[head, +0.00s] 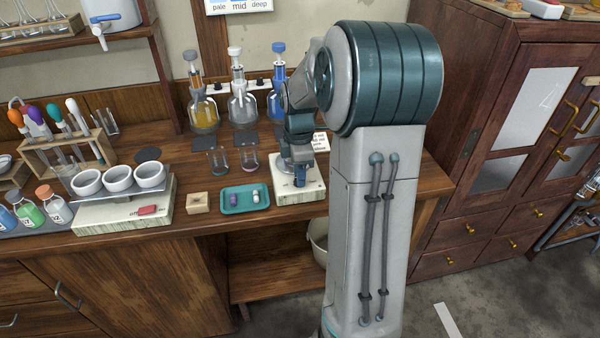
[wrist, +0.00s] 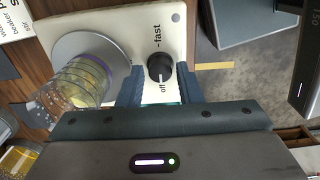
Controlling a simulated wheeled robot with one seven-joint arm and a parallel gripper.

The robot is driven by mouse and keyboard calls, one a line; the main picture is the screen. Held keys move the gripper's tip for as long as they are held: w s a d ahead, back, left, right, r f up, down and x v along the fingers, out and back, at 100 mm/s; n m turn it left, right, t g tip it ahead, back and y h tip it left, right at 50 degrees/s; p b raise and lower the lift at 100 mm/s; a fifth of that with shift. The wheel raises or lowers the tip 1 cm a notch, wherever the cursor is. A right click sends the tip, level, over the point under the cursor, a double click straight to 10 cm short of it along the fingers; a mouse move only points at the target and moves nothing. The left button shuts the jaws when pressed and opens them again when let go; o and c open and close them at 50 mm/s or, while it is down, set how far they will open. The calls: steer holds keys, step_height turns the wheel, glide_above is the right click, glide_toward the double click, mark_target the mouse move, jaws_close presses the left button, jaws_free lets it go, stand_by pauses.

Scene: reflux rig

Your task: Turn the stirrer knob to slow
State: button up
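The stirrer (wrist: 120,22) is a cream box with a round grey plate, and it also shows in the head view (head: 312,190) on the bench. Its black knob (wrist: 160,68) is in the wrist view, with "off" printed on the near side and "fast" on the far side. A white mark on the knob appears to face "off". My gripper (wrist: 161,84) is open, with one finger on each side of the knob and small gaps showing. In the head view my gripper (head: 301,180) is over the stirrer's front and hides the knob. A "slow" label is not visible.
A glass beaker (wrist: 78,82) with yellowish contents stands on the stirrer plate, close to my left finger. A teal tray (head: 245,203) with small items lies left of the stirrer. Flasks (head: 242,105) stand behind. A cabinet (head: 500,130) is at right.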

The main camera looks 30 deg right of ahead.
steer(key=shift+f, duration=0.35)
jaws_close()
